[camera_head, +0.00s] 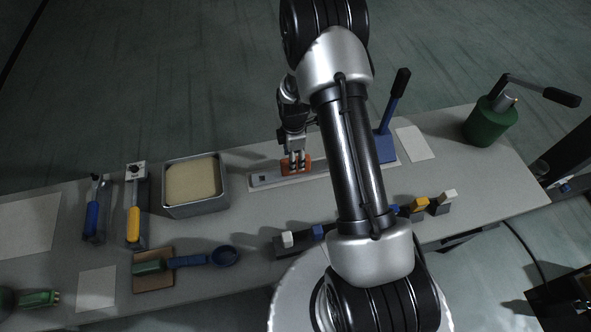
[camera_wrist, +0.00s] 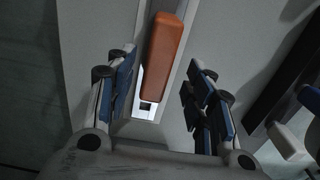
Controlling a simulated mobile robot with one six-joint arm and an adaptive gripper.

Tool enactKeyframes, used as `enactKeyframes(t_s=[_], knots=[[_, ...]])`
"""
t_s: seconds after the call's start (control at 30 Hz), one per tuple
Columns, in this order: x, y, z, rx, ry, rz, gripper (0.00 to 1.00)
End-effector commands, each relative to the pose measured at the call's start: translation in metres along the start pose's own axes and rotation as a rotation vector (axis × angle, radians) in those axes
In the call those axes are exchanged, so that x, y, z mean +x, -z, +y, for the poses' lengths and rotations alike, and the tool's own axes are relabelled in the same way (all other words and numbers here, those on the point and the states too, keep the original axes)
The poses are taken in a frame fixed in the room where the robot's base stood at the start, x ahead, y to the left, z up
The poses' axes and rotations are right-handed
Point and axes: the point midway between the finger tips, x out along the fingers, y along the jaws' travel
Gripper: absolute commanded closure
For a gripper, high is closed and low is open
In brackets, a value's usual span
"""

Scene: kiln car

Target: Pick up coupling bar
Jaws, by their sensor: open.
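An orange block-like bar (camera_head: 305,165), which looks to be the coupling bar, lies on a long pale rail (camera_head: 322,168) near the middle of the table. In the wrist view the orange bar (camera_wrist: 164,45) lies lengthwise along the rail, with a small dark square opening in the pale metal by its near end. My gripper (camera_head: 296,160) points down over the bar. In the wrist view my gripper (camera_wrist: 160,85) is open, with blue-padded fingers on either side of the bar and visible gaps to both. My arm hides part of the rail in the head view.
A blue lever block (camera_head: 385,147) stands at the rail's right end, with its handle raised. A sand-filled metal tray (camera_head: 194,181) is left of the rail. A row of small coloured blocks (camera_head: 419,206) runs along the front. A green canister (camera_head: 490,122) stands at the right.

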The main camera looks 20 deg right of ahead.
Motion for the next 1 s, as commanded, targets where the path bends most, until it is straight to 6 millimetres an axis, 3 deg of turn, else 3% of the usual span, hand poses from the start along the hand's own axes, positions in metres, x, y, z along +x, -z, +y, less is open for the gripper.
enactKeyframes(t_s=[0.33, 0.6, 0.87, 1.0], knots=[[0.025, -0.002, 0.001, 0.001, 0.000, 0.000, 0.52], [0.064, -0.006, 0.002, 0.000, 0.001, 0.000, 0.52], [0.066, -0.006, 0.003, 0.000, -0.002, 0.000, 0.52], [0.066, -0.006, 0.003, 0.000, -0.002, 0.000, 0.61]])
